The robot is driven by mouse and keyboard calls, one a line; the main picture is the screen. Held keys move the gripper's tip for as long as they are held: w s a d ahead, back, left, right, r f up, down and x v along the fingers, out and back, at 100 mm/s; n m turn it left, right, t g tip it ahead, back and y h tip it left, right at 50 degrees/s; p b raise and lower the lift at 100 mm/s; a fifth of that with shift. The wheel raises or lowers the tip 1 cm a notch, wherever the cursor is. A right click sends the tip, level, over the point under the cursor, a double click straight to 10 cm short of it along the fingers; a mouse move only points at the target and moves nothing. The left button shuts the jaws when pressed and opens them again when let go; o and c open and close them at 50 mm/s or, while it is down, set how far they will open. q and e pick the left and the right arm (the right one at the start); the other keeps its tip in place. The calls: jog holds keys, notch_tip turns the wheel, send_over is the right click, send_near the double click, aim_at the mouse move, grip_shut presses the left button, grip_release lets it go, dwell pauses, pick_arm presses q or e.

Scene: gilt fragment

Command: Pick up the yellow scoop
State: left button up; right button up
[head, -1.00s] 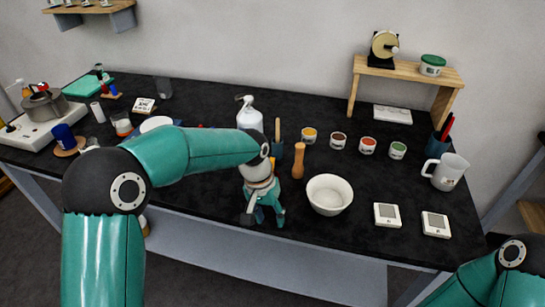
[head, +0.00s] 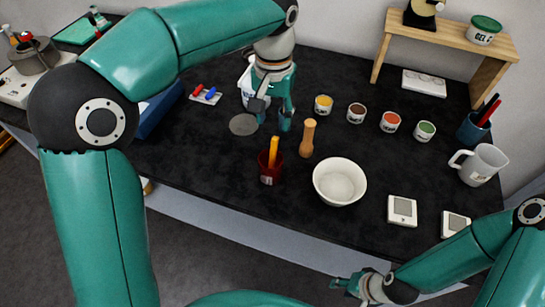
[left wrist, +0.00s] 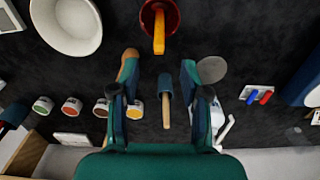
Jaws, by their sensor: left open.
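The yellow scoop (head: 273,152) stands in a dark red cup (head: 269,170) near the table's front edge, with only its handle showing. In the left wrist view the yellow handle (left wrist: 159,32) sticks out of the red cup (left wrist: 172,18) at the top. My left gripper (head: 272,112) is open over the table, further back than the cup and apart from it. Its spread fingers (left wrist: 159,72) have a blue holder with a wooden handle (left wrist: 165,92) below or between them. My right gripper (head: 343,284) is low in front of the table; its finger opening is unclear.
A wooden pestle-like piece (head: 307,138) and a white bowl (head: 340,182) stand right of the red cup. Several small paint jars (head: 357,113) stand behind. A grey disc (head: 243,125) lies to the left. A wooden shelf (head: 450,45) stands back right.

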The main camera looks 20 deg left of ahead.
aim_at(274, 139)
pick_arm(q)
notch_tip(274, 139, down, 9)
jog(key=shift+f+p, duration=0.15)
jog(key=shift+p, duration=0.25)
grip_shut()
